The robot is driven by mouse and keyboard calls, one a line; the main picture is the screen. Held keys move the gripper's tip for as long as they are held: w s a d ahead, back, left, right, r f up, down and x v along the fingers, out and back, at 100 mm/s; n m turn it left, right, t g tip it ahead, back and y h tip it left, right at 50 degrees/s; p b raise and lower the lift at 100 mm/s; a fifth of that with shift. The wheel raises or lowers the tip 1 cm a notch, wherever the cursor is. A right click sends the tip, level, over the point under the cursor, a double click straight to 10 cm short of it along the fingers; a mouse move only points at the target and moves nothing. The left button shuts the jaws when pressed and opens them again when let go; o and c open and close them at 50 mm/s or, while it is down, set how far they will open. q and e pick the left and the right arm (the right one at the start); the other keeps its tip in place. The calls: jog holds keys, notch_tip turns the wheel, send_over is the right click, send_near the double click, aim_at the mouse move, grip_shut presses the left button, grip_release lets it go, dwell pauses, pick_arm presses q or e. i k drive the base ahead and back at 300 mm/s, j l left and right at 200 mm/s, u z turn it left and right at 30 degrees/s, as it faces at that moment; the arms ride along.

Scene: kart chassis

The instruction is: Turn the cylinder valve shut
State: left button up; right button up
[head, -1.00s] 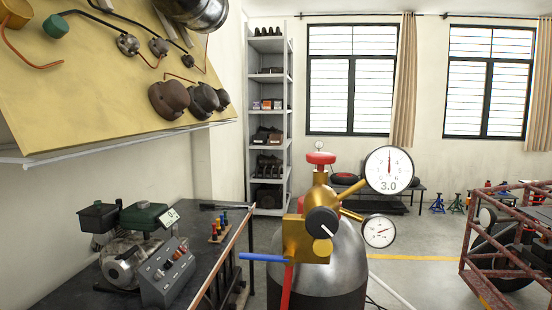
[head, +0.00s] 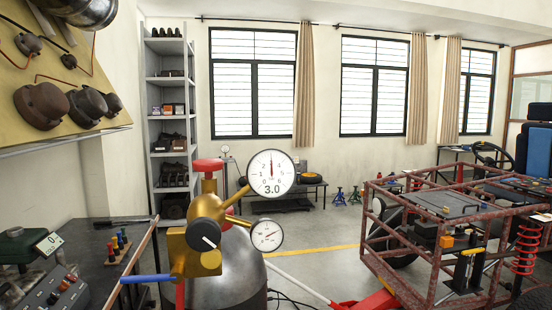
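The gas cylinder (head: 225,284) stands upright at the lower centre-left of the head view, its grey top showing behind the brass regulator (head: 200,262). A red valve handwheel (head: 208,165) sits on top of the brass valve stem. A large dial gauge (head: 271,174) marked 3.0 has its needle pointing straight up. A smaller gauge (head: 267,235) is below it. A black knob (head: 205,235) with a white line is on the regulator front. A blue lever or hose end (head: 146,279) and a red one (head: 180,293) come off the regulator. Neither of my grippers is in view.
A dark workbench (head: 92,244) with a control box (head: 55,299) and a digital meter (head: 48,243) is at the left. A red tubular kart chassis (head: 376,259) fills the right. Grey shelving (head: 149,110) stands behind. Floor beyond the cylinder is open.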

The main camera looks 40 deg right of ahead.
aim_at(208, 167)
jog(key=z, duration=1.05)
jog(key=k, duration=0.35)
jog(key=k+u, duration=0.15)
jog(key=u, duration=0.25)
jog(key=k+u, duration=0.15)
jog(key=u, duration=0.3)
jog(key=i+l+u, duration=0.1)
jog(key=u, duration=0.3)
jog(key=l+u, duration=0.4)
jog(key=i+l, duration=0.1)
jog(key=l, duration=0.6)
jog(key=i+l, duration=0.1)
jog(key=l, duration=0.6)
jog(key=i+l, duration=0.1)
jog(key=l, duration=1.3)
jog(key=i, duration=0.05)
